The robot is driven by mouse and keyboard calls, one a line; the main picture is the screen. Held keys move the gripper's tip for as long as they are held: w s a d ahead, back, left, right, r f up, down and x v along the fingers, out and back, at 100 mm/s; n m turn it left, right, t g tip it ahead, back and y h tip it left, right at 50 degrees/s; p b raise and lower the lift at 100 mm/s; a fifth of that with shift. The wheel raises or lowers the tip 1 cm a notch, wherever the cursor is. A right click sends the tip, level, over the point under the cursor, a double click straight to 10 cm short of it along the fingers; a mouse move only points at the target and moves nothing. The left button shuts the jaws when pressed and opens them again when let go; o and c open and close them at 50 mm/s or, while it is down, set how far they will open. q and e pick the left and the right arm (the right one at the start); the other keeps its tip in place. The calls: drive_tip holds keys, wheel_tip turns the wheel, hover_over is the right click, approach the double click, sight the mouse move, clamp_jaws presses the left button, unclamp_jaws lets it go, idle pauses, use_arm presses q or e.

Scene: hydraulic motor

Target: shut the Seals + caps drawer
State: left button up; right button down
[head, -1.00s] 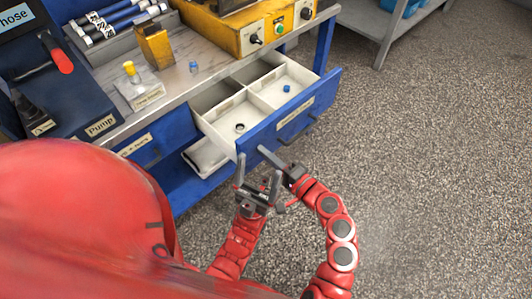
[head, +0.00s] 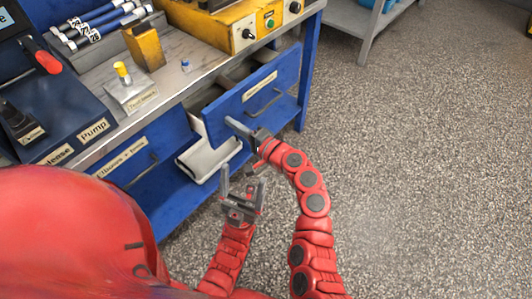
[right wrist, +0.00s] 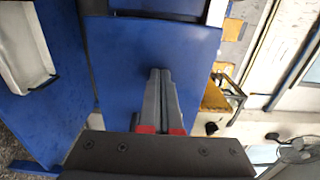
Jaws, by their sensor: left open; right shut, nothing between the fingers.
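The drawer (head: 285,78) has a blue front with a pale label, too small to read, and a grey handle. My left gripper (head: 240,176) is open and empty, lower down in front of the bench, apart from the drawer.
A white tray (head: 208,160) sits on the lower shelf, below the drawer. Another blue drawer (head: 135,163) is at the left. The worktop (head: 180,78) holds a yellow box, a yellow-topped part and a pump panel.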

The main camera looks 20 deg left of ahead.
drive_tip(key=b+x, duration=0.5)
drive_tip(key=x, duration=0.4)
drive_tip(key=shift+s+a+f, duration=0.1)
drive_tip(key=shift+s+f, duration=0.1)
drive_tip(key=shift+a+b, duration=0.15)
drive_tip(key=shift+b, duration=0.15)
drive_tip(key=shift+w+r, duration=0.1)
drive_tip(key=shift+r, duration=0.3)
drive_tip(key=shift+r, duration=0.1)
